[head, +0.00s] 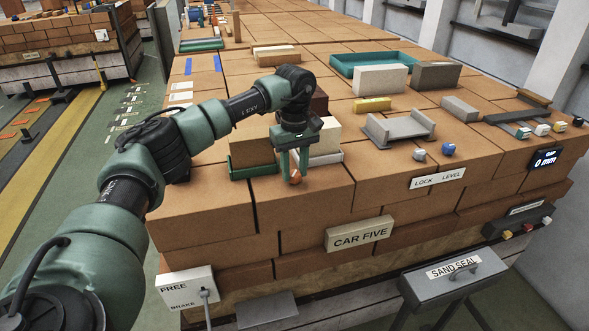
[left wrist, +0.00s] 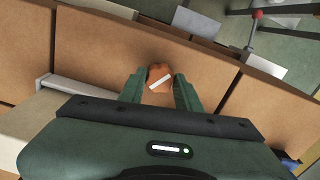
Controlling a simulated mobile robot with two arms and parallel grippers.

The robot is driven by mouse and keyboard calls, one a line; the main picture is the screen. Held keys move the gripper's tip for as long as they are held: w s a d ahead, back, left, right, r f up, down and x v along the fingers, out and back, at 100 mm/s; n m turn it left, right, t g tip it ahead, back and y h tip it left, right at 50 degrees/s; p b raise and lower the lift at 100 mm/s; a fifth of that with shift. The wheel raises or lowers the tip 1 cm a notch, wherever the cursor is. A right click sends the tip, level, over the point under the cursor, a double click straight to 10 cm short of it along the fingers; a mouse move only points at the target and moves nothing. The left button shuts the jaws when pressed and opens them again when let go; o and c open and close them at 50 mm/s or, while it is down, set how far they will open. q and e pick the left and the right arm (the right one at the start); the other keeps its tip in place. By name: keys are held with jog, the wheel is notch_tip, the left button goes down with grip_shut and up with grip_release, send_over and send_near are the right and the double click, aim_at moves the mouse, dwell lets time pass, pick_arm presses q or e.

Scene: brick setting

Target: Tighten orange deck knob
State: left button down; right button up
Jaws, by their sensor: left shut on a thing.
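The orange deck knob (head: 295,178) sits near the front edge of the brick deck. In the left wrist view the orange knob (left wrist: 157,71) shows a white bar mark that runs at a slant across its top. My left gripper (head: 291,166) points down at the knob, and it is shut on it. In the left wrist view its two green fingers (left wrist: 160,87) stand on either side of the knob. The fingers hide part of the knob in the head view. My right gripper is not in view.
Blocks in a green tray (head: 238,171) stand behind and beside my left gripper. A grey bracket (head: 399,127), a grey knob (head: 419,155) and a blue knob (head: 448,149) are to the right. A "CAR FIVE" plate (head: 359,234) is on the front face. The deck between is clear.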

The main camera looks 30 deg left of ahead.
aim_at(295, 173)
pick_arm(q)
jog(key=m, duration=0.5)
jog(key=shift+r+m, duration=0.1)
jog(key=shift+m, duration=2.4)
jog(key=c, duration=1)
grip_release()
notch_tip(295, 173, up, 6)
jog(key=shift+r+b, duration=0.25)
jog(key=shift+b, duration=0.8)
jog(key=shift+r, duration=0.6)
